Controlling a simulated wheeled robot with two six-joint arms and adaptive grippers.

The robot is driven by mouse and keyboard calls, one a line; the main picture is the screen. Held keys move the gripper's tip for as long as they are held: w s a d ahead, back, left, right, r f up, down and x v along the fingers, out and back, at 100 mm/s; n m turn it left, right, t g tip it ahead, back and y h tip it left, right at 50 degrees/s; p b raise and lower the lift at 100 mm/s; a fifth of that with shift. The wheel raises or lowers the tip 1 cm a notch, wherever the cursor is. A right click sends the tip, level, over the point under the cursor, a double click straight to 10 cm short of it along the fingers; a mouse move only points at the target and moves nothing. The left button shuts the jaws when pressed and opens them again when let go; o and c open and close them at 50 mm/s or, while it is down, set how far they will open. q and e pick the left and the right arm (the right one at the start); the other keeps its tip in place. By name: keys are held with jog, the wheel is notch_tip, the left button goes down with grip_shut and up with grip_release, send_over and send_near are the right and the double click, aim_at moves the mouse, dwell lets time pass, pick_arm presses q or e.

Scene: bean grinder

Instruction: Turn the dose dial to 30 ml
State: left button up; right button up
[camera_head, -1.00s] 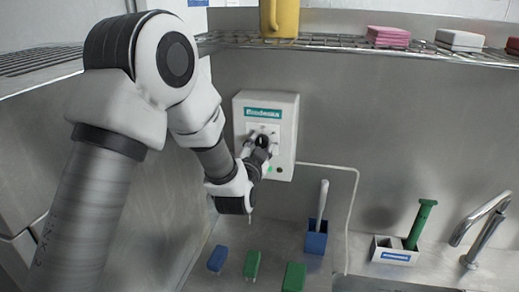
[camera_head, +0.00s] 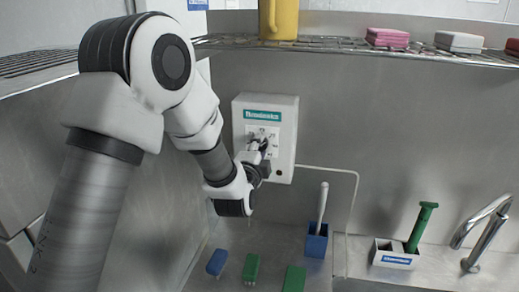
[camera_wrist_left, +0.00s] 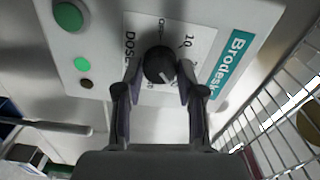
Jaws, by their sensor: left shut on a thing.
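The dispenser box (camera_head: 284,128) with a teal brand strip hangs on the back wall. Its round black dose dial (camera_wrist_left: 158,62) sits on a white printed plate (camera_wrist_left: 197,35). A pale pointer mark shows on the dial's edge, toward the bottom right in the left wrist view. The numeral 10 is legible there; other marks are partly hidden, so the exact setting cannot be read. My left gripper (camera_wrist_left: 158,76) has one finger on each side of the dial and is shut on it. In the head view the left gripper (camera_head: 258,147) covers most of the dial. My right gripper is not in view.
A green button (camera_wrist_left: 68,15) and a green light (camera_wrist_left: 82,64) sit beside the plate. A wire shelf (camera_head: 350,42) runs above the box. A blue holder (camera_head: 316,242) with a white-handled tool and several coloured blocks are below. A tap (camera_head: 483,238) is at the right.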

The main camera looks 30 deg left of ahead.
pick_arm(q)
jog(key=shift+r+m, duration=0.3)
jog(key=o, duration=1.1)
jog(key=shift+w+a+f, duration=0.1)
jog(key=shift+w, duration=0.05)
jog(key=shift+o, duration=0.2)
jog(key=v, duration=1.2)
jog(key=shift+f, duration=0.2)
jog(key=shift+w+a, duration=0.1)
jog(key=shift+a, duration=0.1)
